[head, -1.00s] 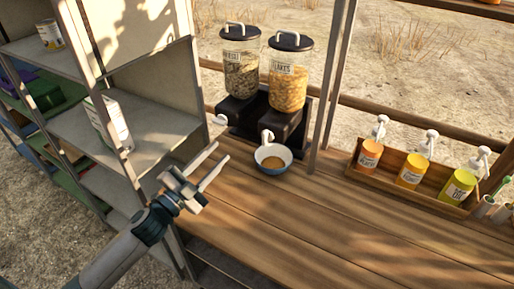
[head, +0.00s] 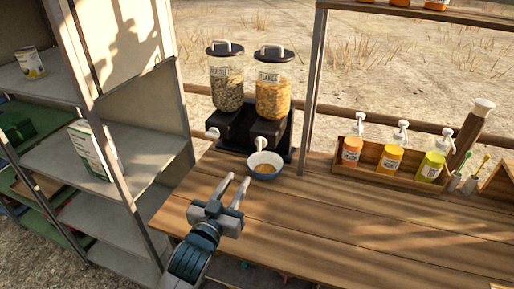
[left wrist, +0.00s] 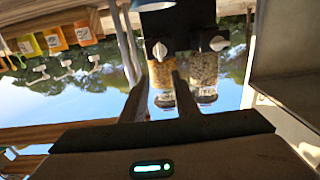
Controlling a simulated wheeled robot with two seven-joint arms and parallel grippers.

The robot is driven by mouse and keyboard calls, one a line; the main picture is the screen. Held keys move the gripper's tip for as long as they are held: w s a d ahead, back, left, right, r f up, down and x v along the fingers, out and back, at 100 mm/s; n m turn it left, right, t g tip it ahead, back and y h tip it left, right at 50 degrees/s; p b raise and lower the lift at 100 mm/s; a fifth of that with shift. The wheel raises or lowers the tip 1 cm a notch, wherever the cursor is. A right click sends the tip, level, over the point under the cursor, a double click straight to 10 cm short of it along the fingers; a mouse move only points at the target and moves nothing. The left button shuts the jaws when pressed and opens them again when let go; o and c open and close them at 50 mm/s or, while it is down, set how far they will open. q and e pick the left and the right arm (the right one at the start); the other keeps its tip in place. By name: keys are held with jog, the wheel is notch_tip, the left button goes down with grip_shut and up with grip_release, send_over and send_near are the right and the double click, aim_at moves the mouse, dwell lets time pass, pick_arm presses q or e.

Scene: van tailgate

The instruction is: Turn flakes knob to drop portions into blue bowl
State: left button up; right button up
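The flakes dispenser (head: 272,98), a clear jar of orange flakes with a black lid, stands on a black base at the back of the wooden counter. Its white flakes knob (head: 254,145) is at the front and also shows in the upside-down left wrist view (left wrist: 160,51). The blue bowl (head: 265,174), white inside, sits below it with some orange-brown contents. My left gripper (head: 237,180) is open and empty, in front of the bowl and slightly left. In the left wrist view its fingers (left wrist: 160,88) point toward the dispensers. My right gripper is out of view.
A muesli dispenser (head: 226,88) with its own knob (head: 212,134) stands left of the flakes one. A metal shelf (head: 140,150) stands close on the left. A post (head: 313,90) and a wooden box of pump bottles (head: 375,178) are right. The front counter is clear.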

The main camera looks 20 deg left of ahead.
pick_arm(q)
jog(key=p, duration=0.4)
send_near(258, 144)
jog(key=w, duration=0.7)
jog(key=shift+w+d+r, duration=0.1)
jog(key=shift+w+d, duration=0.05)
jog(key=shift+w, duration=0.55)
jog(key=shift+c, duration=0.7)
grip_shut()
